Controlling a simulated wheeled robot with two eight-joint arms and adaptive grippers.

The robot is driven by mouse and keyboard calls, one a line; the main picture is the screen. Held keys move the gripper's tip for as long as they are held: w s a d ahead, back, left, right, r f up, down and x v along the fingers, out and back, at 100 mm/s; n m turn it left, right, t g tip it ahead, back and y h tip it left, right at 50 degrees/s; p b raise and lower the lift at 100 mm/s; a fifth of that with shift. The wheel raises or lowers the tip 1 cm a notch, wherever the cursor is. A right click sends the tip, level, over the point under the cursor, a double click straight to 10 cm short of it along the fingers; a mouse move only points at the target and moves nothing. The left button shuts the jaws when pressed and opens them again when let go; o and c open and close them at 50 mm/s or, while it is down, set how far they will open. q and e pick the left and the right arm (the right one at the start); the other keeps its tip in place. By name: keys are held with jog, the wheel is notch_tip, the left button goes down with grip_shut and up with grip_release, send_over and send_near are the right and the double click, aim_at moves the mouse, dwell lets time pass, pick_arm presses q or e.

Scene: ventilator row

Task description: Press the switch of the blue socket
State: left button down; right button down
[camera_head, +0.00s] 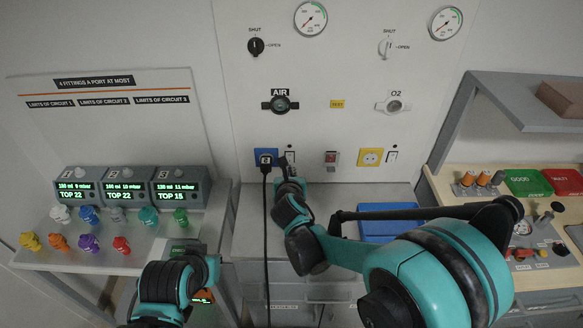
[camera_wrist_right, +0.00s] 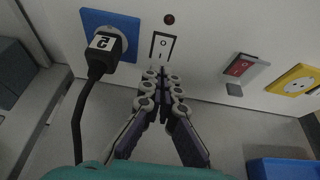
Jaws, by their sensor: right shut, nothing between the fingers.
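The blue socket (camera_head: 259,155) is on the wall panel at the middle of the head view, with a black plug (camera_wrist_right: 105,48) marked 5 or 2 in it and a black cable hanging down. Its white rocker switch (camera_wrist_right: 163,46) is just right of it in the right wrist view. My right gripper (camera_wrist_right: 156,72) is shut and empty, its tips right at the lower edge of this switch; I cannot tell whether they touch it. In the head view the right gripper (camera_head: 284,162) partly hides the switch. My left gripper (camera_head: 188,250) is low at the left, its fingers unclear.
A red switch (camera_head: 331,157) and a yellow socket (camera_head: 370,157) with its own white switch (camera_head: 392,154) are further right. A blue tray (camera_head: 378,229) lies below. Three grey circuit boxes (camera_head: 128,190) with coloured fittings stand at the left.

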jog(key=p+v, duration=0.2)
jog(key=v, duration=0.6)
jog(key=shift+s+r, duration=0.15)
jog(key=shift+s, duration=0.15)
